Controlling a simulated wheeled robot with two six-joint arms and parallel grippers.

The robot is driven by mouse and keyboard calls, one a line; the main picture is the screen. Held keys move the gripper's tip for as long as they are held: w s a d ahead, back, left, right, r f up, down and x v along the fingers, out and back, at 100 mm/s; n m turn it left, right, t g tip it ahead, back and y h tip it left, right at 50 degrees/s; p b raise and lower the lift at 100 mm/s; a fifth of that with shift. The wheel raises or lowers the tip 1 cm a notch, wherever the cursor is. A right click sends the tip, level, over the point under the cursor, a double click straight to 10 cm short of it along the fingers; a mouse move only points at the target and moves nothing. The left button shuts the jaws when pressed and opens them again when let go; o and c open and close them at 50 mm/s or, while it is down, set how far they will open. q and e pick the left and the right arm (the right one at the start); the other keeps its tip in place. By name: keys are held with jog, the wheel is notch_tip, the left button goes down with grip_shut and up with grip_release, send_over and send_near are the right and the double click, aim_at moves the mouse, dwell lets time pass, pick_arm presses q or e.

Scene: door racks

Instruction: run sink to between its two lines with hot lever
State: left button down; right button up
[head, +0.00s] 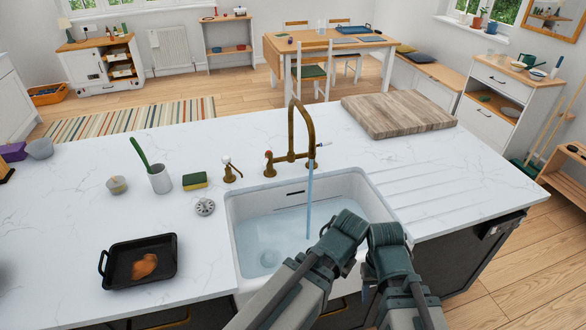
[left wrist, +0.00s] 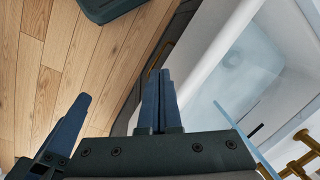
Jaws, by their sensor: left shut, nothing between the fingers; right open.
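The white sink (head: 236,235) holds pale blue water (head: 285,250), and a blue stream (head: 309,205) falls into it from the brass tap (head: 292,125). A dark slot marks its back wall; I cannot make out two level lines. One lever (head: 268,160) is left of the spout, another (head: 318,148) with a pale tip is right of it; I cannot tell which is hot. My left gripper (left wrist: 160,85) is shut and empty beside the sink's front edge in the left wrist view. My right gripper (left wrist: 72,120) shows partly there, open, apart from the tap.
The white counter carries a black pan (head: 138,262), a sponge (head: 195,181), a timer (head: 205,207), a cup with a green brush (head: 159,179), and a soap dispenser (head: 230,172). A wooden board (head: 398,112) lies behind right. The ribbed drainer right of the sink is clear.

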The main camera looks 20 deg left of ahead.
pick_arm(q)
jog(key=w+a+f+t+y+b, duration=0.1)
jog(key=w+a+t+y+b, duration=0.25)
jog(key=w+a, duration=0.45)
jog(key=w+a+t+y+b, duration=0.2)
jog(key=w+a+y+b, duration=0.25)
jog(key=w, duration=0.75)
jog(key=w+a+r+m+t+y+b, duration=0.1)
jog(key=w+a+r+t+b, duration=0.1)
jog(key=w, duration=0.4)
jog(key=w+a+r+t+y+b, duration=0.2)
jog(key=w+r+b, duration=0.1)
jog(key=w+r, duration=0.1)
jog(key=shift+w+a+m+y, duration=0.3)
jog(key=shift+w+a+m, duration=0.1)
jog(key=shift+w, duration=0.45)
pick_arm(e)
notch_tip(320, 180, down, 14)
jog(key=shift+a+r, duration=0.15)
jog(key=shift+a, duration=0.2)
pick_arm(q)
jog(key=shift+w, duration=0.1)
pick_arm(e)
jog(key=shift+w, duration=0.1)
